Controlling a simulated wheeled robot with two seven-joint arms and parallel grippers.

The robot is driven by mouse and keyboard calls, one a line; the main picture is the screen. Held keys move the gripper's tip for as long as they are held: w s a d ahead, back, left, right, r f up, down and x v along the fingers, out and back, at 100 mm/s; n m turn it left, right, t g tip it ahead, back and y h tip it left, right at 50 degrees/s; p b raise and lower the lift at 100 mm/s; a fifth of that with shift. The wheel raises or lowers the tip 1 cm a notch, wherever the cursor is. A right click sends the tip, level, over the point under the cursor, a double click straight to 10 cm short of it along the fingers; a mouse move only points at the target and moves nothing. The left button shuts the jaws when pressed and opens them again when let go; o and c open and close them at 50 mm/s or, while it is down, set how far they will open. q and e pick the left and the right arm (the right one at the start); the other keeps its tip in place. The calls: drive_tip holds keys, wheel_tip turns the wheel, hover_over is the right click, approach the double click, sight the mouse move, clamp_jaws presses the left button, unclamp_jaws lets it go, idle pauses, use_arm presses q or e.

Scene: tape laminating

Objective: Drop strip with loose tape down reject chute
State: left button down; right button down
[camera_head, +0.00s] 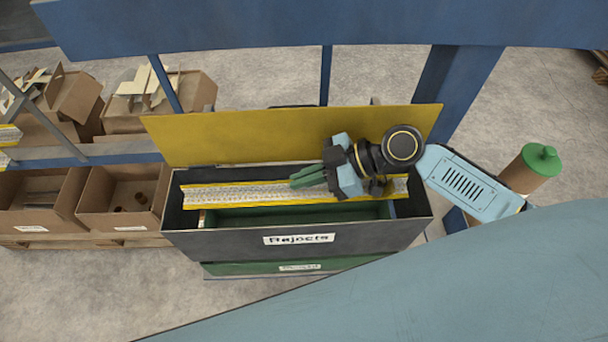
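A long strip (240,195) with yellow edges and a pale, silvery tape band lies lengthwise across the opening of the reject chute (215,243), a dark box labelled "Rejects". I cannot tell whether the strip rests inside the box or hangs just above it. My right gripper (303,176) reaches in from the right, with its green fingers pointing left over the middle of the strip. The fingers look close together and overlap the strip, but whether they grip it is unclear. The gripper and wrist hide part of the strip's right half. My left gripper is not in view.
A yellow panel (230,137) stands along the back of the chute. Cardboard boxes (125,198) stand to the left, some with scraps. A green-capped cylinder (540,160) stands at the right. A blue beam (300,22) crosses the top.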

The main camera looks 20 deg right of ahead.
drive_tip(key=c, duration=1.6)
unclamp_jaws()
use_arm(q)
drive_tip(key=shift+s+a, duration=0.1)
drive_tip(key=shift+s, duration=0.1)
use_arm(e)
drive_tip(key=shift+d+r, duration=0.1)
drive_tip(key=shift+d, duration=0.1)
drive_tip(key=v, duration=0.8)
drive_tip(key=shift+s+d, duration=0.15)
drive_tip(key=v, duration=0.3)
drive_tip(key=shift+d+r, duration=0.25)
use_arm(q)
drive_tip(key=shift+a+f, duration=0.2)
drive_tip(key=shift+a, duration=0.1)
use_arm(e)
drive_tip(key=shift+s+d+r, duration=0.1)
drive_tip(key=shift+d+r, duration=0.2)
drive_tip(key=shift+d, duration=0.1)
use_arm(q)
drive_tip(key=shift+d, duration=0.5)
